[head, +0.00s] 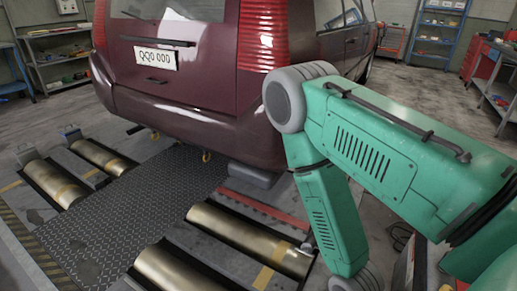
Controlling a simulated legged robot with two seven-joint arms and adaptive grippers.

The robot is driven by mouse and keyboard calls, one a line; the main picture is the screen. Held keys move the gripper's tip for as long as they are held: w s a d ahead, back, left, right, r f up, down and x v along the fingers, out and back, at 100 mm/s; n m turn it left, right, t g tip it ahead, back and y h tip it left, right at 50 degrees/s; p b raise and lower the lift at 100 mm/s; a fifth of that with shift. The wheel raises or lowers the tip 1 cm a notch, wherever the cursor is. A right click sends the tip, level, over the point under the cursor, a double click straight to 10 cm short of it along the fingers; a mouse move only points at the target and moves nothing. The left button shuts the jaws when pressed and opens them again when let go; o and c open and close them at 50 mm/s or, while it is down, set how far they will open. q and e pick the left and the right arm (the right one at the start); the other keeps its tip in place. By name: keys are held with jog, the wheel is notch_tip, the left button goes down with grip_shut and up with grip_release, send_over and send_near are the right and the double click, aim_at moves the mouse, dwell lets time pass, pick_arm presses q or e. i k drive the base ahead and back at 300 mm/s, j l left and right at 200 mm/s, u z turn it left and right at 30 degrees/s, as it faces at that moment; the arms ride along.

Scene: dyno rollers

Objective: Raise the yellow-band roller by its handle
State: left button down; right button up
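Metallic rollers lie in floor recesses behind the car. The near right one (245,235) carries a clear yellow band (264,277) near its right end. A small light fitting (305,247) shows at that end; I cannot tell if it is the handle. Another roller (165,270) lies in front, partly cut by the frame's lower edge. Two more rollers, left (52,182) and (100,155), lie across the plate, with faint yellowish marks. All look seated low. My green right arm comes in from the right; its gripper is below the frame. My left gripper is not in view.
A dark red car (190,75) stands just beyond the rollers, its bumper close to my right arm. A diamond-patterned metal plate (130,205) lies between the roller pairs. Shelves (55,60) and a blue rack (437,35) stand behind. Floor at right is partly hidden by my arm.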

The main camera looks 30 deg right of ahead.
aim_at(309, 243)
jog(key=z, duration=0.45)
jog(key=i+z, duration=0.1)
jog(key=z, duration=0.3)
jog(key=j+z, duration=0.1)
jog(key=z, duration=0.8)
jog(key=j+z, duration=0.15)
jog(key=z, duration=0.3)
jog(key=i+j+z, duration=0.1)
jog(key=z, duration=0.75)
jog(key=k+j, duration=0.05)
